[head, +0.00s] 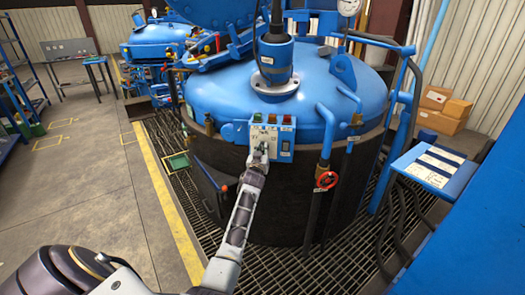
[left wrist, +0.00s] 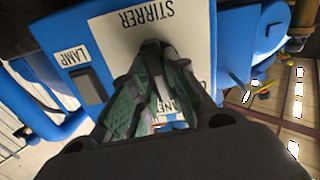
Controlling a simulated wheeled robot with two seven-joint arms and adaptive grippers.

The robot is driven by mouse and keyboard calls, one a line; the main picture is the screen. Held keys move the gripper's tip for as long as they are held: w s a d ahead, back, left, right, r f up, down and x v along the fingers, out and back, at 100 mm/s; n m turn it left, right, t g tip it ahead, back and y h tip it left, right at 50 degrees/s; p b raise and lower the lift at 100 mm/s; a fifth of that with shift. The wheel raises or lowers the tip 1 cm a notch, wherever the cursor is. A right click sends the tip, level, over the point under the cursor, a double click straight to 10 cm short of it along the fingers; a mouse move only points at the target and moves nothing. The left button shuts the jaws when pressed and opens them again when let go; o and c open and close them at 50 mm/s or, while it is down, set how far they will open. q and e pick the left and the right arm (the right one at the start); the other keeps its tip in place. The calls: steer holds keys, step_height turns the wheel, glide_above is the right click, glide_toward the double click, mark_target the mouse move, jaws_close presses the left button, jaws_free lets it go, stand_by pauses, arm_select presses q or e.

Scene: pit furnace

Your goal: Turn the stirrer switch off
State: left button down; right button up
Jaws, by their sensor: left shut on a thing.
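The control box (head: 287,147) is a blue panel with a pale plate on the front of the blue furnace lid (head: 215,95). My left gripper (head: 262,150) reaches up to the plate. In the left wrist view, the gripper (left wrist: 162,62) sits just below the STIRRER label (left wrist: 148,20), its fingers close together and shut on the stirrer switch. The fingers hide the switch, so its position cannot be read. A dark LAMP switch (left wrist: 88,86) is beside it, apart from the fingers. My right gripper is not in view.
Green, orange and red lights (head: 272,119) top the box. A blue stand with a labelled top (head: 435,165) is at the right. Grating (head: 290,258) surrounds the furnace; open floor (head: 80,185) lies left.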

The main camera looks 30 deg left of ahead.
arm_select(q)
steer(key=shift+s+a+f+n+p, duration=0.15)
steer(key=shift+n+p, duration=0.9)
steer(key=shift+n, duration=1)
steer(key=shift+a+f+n+p, duration=0.1)
steer(key=shift+n+p, duration=0.9)
steer(key=shift+n, duration=1.05)
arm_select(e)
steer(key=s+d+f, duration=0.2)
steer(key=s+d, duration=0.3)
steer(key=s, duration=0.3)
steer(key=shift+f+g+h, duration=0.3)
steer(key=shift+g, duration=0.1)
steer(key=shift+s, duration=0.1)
arm_select(q)
steer(key=c, duration=1.4)
jaws_free()
steer(key=shift+r, duration=0.1)
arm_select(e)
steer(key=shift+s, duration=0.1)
arm_select(q)
step_height(320, 180, up, 9)
steer(key=shift+d+f, duration=0.1)
steer(key=shift+f, duration=0.1)
steer(key=shift+r, duration=0.75)
